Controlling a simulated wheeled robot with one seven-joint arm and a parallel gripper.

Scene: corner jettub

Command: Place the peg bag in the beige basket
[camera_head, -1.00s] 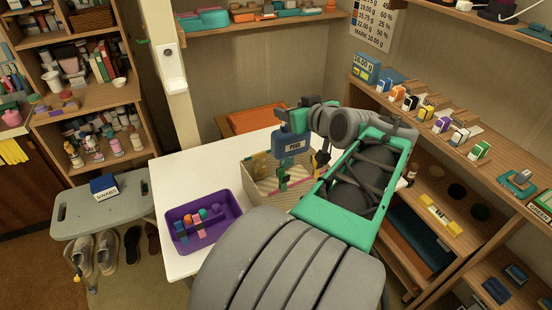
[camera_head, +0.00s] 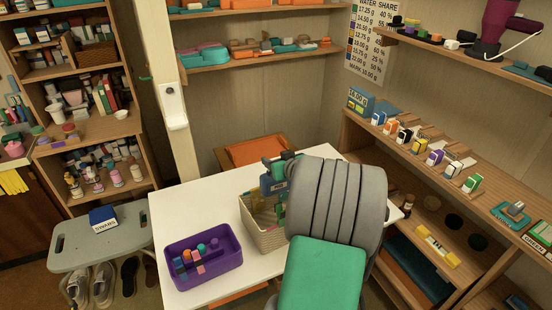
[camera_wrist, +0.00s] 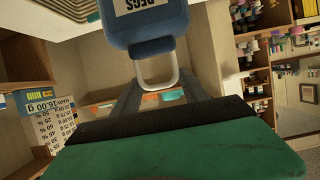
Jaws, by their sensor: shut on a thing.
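The peg bag (camera_head: 271,184) is a small blue bag labelled PEGS. In the wrist view the bag (camera_wrist: 145,24) fills the top middle, with its pale loop handle (camera_wrist: 156,80) between my fingers. My gripper (camera_wrist: 156,92) is shut on that handle. In the head view my gripper (camera_head: 279,166) is partly hidden behind my arm. The beige basket (camera_head: 268,239) stands on the white table. The bag appears over the basket's back part in the picture; its height above the rim is hard to tell. My arm hides the basket's right side.
A purple tray (camera_head: 205,271) with small coloured items is left of the basket on the white table (camera_head: 180,215). An orange-seated chair (camera_head: 258,150) is behind the table. Shelves (camera_head: 425,160) with small boxes run along the right. A grey stool (camera_head: 75,245) stands left.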

